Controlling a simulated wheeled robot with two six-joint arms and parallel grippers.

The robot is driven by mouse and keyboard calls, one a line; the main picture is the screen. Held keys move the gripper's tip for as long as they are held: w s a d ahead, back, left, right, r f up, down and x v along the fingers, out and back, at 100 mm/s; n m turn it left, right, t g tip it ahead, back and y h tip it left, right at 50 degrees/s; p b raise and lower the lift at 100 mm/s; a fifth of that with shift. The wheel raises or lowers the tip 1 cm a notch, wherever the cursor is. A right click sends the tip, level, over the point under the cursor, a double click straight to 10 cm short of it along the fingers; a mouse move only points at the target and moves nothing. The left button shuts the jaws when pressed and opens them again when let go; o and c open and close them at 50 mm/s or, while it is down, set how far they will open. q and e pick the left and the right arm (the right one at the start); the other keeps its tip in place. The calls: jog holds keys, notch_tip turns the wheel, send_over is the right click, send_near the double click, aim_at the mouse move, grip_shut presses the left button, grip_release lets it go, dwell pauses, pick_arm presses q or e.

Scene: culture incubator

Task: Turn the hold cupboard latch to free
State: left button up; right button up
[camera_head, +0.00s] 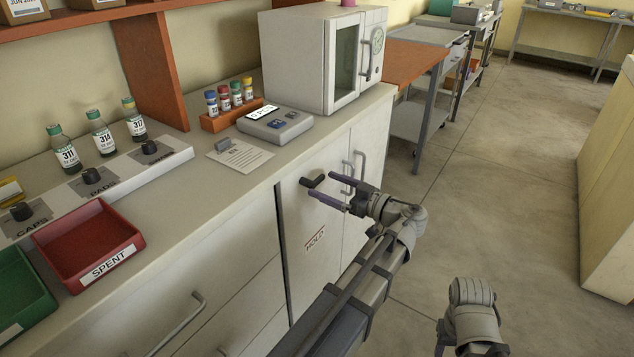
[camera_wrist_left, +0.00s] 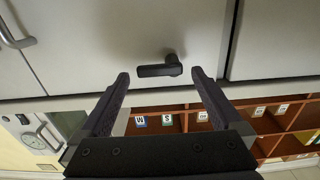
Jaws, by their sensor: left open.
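The hold cupboard (camera_head: 318,268) is a pale door under the counter with a red-lettered HOLD label (camera_head: 315,238). Its latch (camera_head: 313,181) is a short dark handle near the top of the door. My left gripper (camera_head: 321,184) is open, with its two fingertips close to the latch. In the left wrist view, the latch (camera_wrist_left: 158,70) lies sideways just beyond the gap between the open fingertips (camera_wrist_left: 160,76). Nothing is held. I cannot tell whether a finger touches the latch. My right arm shows at the bottom right, but its gripper is out of view.
The counter (camera_head: 222,195) above holds a red SPENT tray (camera_head: 85,245), bottles, a grey device (camera_head: 275,122) and a white incubator (camera_head: 322,55). A door with a metal bar handle (camera_head: 360,172) adjoins on the right. The floor (camera_head: 480,200) to the right is clear.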

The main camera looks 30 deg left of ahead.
aim_at(319, 182)
pick_arm(q)
jog(key=shift+w+a, duration=0.15)
jog(key=shift+a, duration=1.7)
jog(key=shift+c, duration=0.2)
jog(key=c, duration=1.2)
